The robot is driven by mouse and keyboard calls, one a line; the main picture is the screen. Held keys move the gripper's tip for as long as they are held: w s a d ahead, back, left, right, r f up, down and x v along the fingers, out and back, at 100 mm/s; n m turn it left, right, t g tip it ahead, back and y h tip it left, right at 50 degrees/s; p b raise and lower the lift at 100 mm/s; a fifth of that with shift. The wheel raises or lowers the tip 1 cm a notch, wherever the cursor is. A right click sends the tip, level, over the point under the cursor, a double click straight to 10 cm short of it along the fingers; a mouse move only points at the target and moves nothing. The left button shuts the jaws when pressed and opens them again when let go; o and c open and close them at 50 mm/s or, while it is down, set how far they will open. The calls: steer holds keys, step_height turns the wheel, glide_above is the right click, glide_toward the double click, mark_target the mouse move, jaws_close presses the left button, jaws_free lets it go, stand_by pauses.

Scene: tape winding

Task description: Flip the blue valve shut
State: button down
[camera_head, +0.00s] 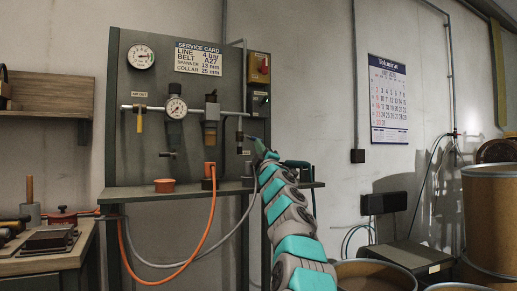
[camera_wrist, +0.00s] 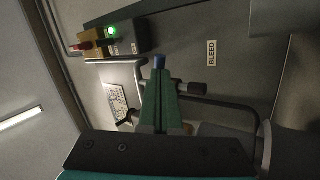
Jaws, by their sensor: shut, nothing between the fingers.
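My gripper (camera_wrist: 160,82) is shut and empty, its green fingers together and pointing at the panel in the wrist view. A dark pipe or lever (camera_wrist: 205,89) runs to the right beside the fingers. In the head view my gripper (camera_head: 254,141) is at the right end of the panel's pipe, near a dark fitting (camera_head: 239,137). No blue handle is clear there; my arm may hide it.
The grey panel (camera_head: 150,88) carries a pressure gauge (camera_head: 176,108), a yellow-handled valve (camera_head: 139,122) and a yellow box with a red switch (camera_head: 258,68). A "BLEED" label (camera_wrist: 211,52) and a lit green lamp (camera_wrist: 112,49) show near my gripper. An orange hose (camera_head: 211,215) hangs below.

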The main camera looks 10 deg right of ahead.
steer(key=shift+d, duration=0.1)
stand_by(0.3)
steer(key=n+y, duration=0.1)
steer(key=n, duration=0.1)
steer(key=r+n+y+p, duration=0.1)
steer(key=n+y, duration=0.1)
steer(key=n+y+p, duration=0.1)
steer(key=n, duration=0.1)
steer(key=shift+w+d+r+g+y, duration=0.1)
steer(key=shift+d+r+g+y, duration=0.05)
steer(key=shift+d+g+y, duration=0.2)
